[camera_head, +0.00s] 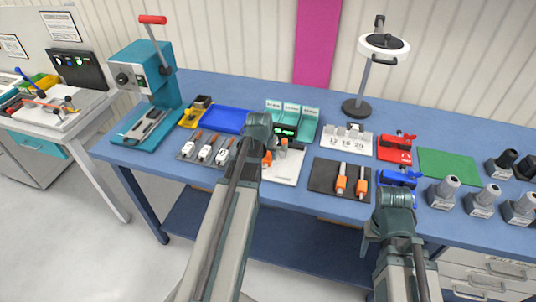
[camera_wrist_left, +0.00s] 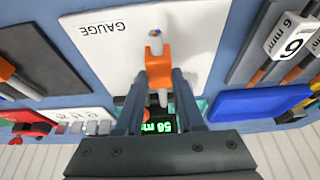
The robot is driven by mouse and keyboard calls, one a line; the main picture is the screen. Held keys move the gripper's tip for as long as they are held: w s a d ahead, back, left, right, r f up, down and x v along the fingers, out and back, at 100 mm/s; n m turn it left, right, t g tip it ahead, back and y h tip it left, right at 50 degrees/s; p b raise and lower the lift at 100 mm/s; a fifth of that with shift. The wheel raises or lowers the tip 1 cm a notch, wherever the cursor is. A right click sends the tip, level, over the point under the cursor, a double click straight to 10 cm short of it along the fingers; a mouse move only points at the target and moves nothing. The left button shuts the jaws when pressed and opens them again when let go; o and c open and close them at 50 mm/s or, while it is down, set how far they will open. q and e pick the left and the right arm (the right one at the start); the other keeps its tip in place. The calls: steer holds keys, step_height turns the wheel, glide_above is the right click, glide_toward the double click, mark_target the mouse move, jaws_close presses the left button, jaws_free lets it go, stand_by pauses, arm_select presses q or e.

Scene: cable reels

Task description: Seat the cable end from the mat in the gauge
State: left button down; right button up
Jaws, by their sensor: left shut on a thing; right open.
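My left gripper (camera_head: 258,125) is over the white gauge plate (camera_head: 287,172) and shut on a cable end with an orange sleeve (camera_wrist_left: 158,72). In the left wrist view, the sleeve lies between the fingers, and a small tip with coloured wire shows over the plate, marked GAUGE (camera_wrist_left: 100,28). A lit green display (camera_wrist_left: 160,127) shows between the fingers. Whether the cable end touches or sits in the gauge I cannot tell. The dark mat (camera_head: 322,177) right of the gauge holds two more orange-sleeved pieces (camera_head: 341,182). My right gripper (camera_head: 394,196) is open near the table's front edge.
A blue clamp (camera_head: 398,178) lies just beyond my right gripper, with a red one (camera_head: 394,154) behind. Numbered blocks (camera_head: 346,141) stand behind the mat. Several grey cylinders (camera_head: 442,192) fill the right. A lamp (camera_head: 357,108) stands behind.

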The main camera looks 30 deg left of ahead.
arm_select(q)
steer(key=shift+f, duration=0.15)
steer(key=shift+f+b, duration=0.8)
steer(key=shift+b, duration=0.1)
steer(key=shift+c, duration=2.2)
jaws_free()
steer(key=shift+r, duration=0.15)
steer(key=p+v, duration=1.2)
steer(key=v, duration=0.1)
steer(key=shift+s+r+p, duration=0.25)
steer(key=shift+p, duration=0.15)
